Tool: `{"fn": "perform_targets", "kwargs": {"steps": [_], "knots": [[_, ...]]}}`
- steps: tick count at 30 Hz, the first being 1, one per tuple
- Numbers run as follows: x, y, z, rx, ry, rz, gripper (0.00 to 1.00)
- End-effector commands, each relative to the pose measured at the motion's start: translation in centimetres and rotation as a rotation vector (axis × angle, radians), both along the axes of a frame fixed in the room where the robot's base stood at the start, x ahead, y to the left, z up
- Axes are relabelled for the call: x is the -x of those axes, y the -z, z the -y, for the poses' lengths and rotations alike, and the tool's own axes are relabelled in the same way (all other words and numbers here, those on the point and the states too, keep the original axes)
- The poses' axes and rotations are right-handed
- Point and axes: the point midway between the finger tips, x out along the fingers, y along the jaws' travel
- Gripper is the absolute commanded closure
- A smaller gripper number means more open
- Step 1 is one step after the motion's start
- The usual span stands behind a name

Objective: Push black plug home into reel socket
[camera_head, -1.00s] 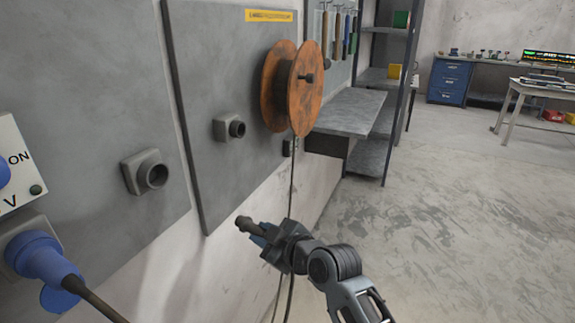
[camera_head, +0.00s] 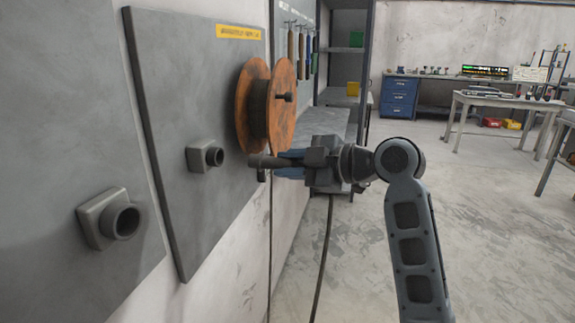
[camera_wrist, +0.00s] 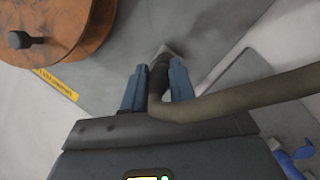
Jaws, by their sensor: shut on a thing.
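My gripper (camera_head: 290,162) is shut on the black plug (camera_head: 262,161), which points left toward the wall panel in the head view. In the wrist view the plug (camera_wrist: 158,76) sits between the two blue fingers of my gripper (camera_wrist: 159,85), and its thick cable bends off to the right. The reel socket (camera_head: 207,156) is a grey square housing with a round dark opening on the panel, left of the plug. A gap shows between plug and socket in the head view. In the wrist view the plug hides most of a grey fitting behind it.
The orange cable reel (camera_head: 266,105) is mounted on the panel just above and behind my gripper. The plug's cable (camera_head: 325,250) hangs below my gripper. Open floor (camera_head: 490,240) lies to the right.

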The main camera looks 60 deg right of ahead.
Motion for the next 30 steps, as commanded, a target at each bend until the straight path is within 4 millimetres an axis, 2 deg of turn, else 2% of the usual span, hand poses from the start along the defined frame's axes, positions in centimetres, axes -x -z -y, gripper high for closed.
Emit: {"fn": "perform_targets", "kwargs": {"steps": [4, 21, 30], "knots": [[0.0, 0.1, 0.0, 0.004, -0.002, 0.002, 1.0], [-4.4, 0.0, -1.7, 0.001, -0.003, 0.001, 1.0], [-5.4, 0.0, -1.9, 0.002, 0.0, 0.002, 1.0]]}}
